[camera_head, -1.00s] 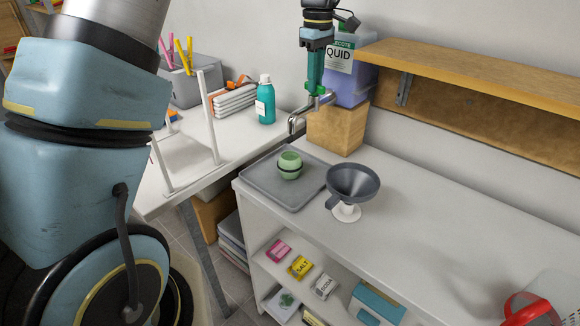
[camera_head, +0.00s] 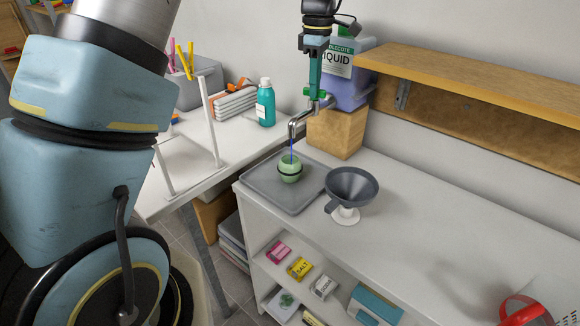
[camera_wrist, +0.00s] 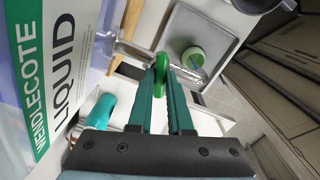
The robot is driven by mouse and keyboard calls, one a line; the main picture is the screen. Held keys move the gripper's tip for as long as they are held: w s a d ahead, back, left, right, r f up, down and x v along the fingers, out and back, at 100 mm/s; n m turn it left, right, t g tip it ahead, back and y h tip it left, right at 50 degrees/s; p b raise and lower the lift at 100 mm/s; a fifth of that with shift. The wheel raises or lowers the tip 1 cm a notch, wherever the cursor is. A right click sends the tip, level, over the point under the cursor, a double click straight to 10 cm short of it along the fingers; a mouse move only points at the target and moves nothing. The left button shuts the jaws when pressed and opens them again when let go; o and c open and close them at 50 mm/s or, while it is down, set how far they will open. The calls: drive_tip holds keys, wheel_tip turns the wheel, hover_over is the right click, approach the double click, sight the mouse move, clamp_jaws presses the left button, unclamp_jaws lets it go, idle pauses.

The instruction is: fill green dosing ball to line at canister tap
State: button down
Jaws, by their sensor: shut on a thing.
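The canister (camera_head: 350,88), with a green and white label, stands on a wooden block (camera_head: 337,132). Its metal tap (camera_head: 298,122) has a green handle, which also shows in the wrist view (camera_wrist: 160,66). My gripper (camera_head: 316,94) is shut on this handle from above; its green fingers close around it in the wrist view. A thin blue-violet stream (camera_head: 291,146) runs from the spout into the green dosing ball (camera_head: 290,170). The ball sits upright on the grey tray (camera_head: 270,197) and shows in the wrist view (camera_wrist: 192,56). The level inside cannot be made out.
A grey funnel (camera_head: 352,188) on a white base stands right of the tray. A teal bottle (camera_head: 265,104) stands on the table behind. A wooden shelf (camera_head: 470,75) runs along the wall at right. The right part of the worktop is largely clear.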

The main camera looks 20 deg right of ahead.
drive_tip(key=n+p, duration=0.1)
drive_tip(key=n, duration=0.2)
drive_tip(key=shift+r+p, duration=0.2)
drive_tip(key=shift+p, duration=0.15)
drive_tip(key=shift+f+n, duration=0.15)
drive_tip(key=shift+n, duration=0.45)
